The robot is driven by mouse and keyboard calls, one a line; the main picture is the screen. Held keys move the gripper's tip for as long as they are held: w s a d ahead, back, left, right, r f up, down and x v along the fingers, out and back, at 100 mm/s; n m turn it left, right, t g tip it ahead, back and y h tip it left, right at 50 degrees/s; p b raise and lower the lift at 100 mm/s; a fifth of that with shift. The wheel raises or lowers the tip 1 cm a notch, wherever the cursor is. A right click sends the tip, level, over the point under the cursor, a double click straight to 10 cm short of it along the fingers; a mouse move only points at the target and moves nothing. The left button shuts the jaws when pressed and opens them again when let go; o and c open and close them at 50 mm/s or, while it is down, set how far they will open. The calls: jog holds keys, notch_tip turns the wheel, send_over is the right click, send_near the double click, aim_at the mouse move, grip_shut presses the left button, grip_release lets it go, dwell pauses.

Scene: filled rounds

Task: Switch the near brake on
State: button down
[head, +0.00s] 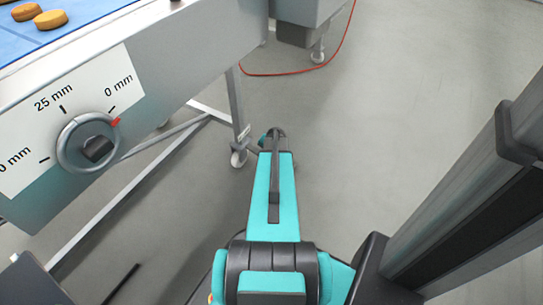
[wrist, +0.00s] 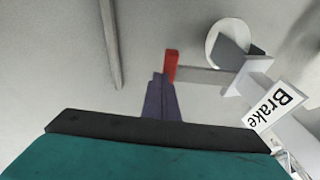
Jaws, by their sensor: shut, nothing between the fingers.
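The near caster (head: 238,158) stands at the foot of a conveyor leg in the head view. In the wrist view its pale round wheel (wrist: 222,36) is at the upper right. A brake lever with a red end (wrist: 171,66) reaches left from the caster on a grey bar. A white "Brake" label (wrist: 272,107) is to its right. My gripper (wrist: 158,82) is shut and empty, its tip right beside the red end. I cannot tell whether they touch, or whether the lever is up or down. In the head view my arm hides the gripper.
The conveyor (head: 150,55) with a dial and blue belt (head: 85,12) fills the upper left. A farther caster (head: 317,57) and a red cable (head: 290,74) lie beyond. The grey floor (head: 400,90) to the right is clear.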

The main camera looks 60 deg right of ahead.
jog(key=s+d+p+v, duration=0.1)
jog(key=p+v, duration=0.4)
jog(key=v, duration=0.8)
jog(key=shift+s+r, duration=0.25)
jog(key=shift+s, duration=0.35)
jog(key=shift+w+p, duration=0.1)
jog(key=shift+p, duration=0.2)
